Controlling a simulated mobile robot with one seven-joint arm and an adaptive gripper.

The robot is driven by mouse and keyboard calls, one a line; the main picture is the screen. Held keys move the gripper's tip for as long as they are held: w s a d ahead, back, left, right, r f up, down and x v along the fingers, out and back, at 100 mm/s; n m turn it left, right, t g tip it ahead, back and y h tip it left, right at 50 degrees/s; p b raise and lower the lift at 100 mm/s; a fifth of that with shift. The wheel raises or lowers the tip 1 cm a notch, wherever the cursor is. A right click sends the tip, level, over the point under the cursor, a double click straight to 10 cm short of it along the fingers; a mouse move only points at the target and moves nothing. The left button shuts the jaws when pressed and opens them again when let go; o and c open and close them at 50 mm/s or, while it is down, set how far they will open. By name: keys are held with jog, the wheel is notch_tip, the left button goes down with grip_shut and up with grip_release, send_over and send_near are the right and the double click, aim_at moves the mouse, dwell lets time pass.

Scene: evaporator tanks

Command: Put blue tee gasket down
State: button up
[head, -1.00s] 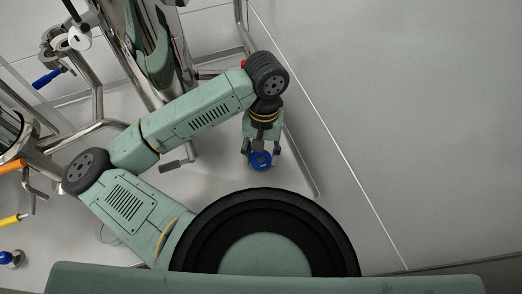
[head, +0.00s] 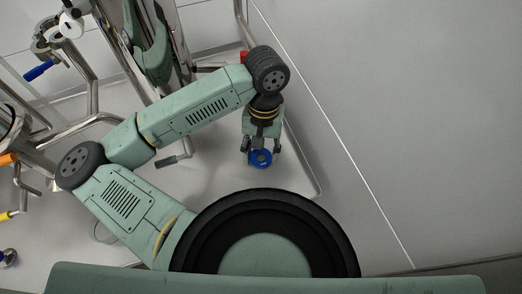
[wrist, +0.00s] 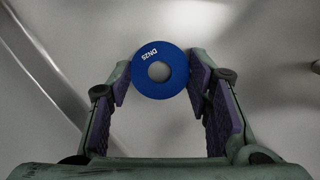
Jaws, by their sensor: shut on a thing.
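The blue tee gasket (wrist: 143,86) is a flat blue ring with a round centre hole and white lettering "DN25". It sits between the purple-padded fingers of my gripper (wrist: 160,88) in the wrist view, held at its two sides near the fingertips. In the head view the gasket (head: 261,164) shows as a small blue ring at the end of my gripper (head: 262,152), which points down the picture. A pale grey surface lies behind it. I cannot tell how far the gasket is above that surface.
Steel pipes and tanks (head: 125,35) stand at upper left. A blue-handled clamp (head: 40,70) is at far left. A steel tube rail (head: 302,155) runs right of my gripper. Orange (head: 8,158) and yellow (head: 8,215) handles show at the left edge. The grey floor at right is clear.

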jog(key=o, duration=1.3)
jog(key=shift+r, duration=0.1)
jog(key=shift+r+p, duration=0.55)
jog(key=shift+p, duration=0.55)
notch_tip(320, 180, up, 12)
jog(key=w, duration=0.2)
jog(key=shift+w+d+f, duration=0.15)
jog(key=shift+d, duration=0.05)
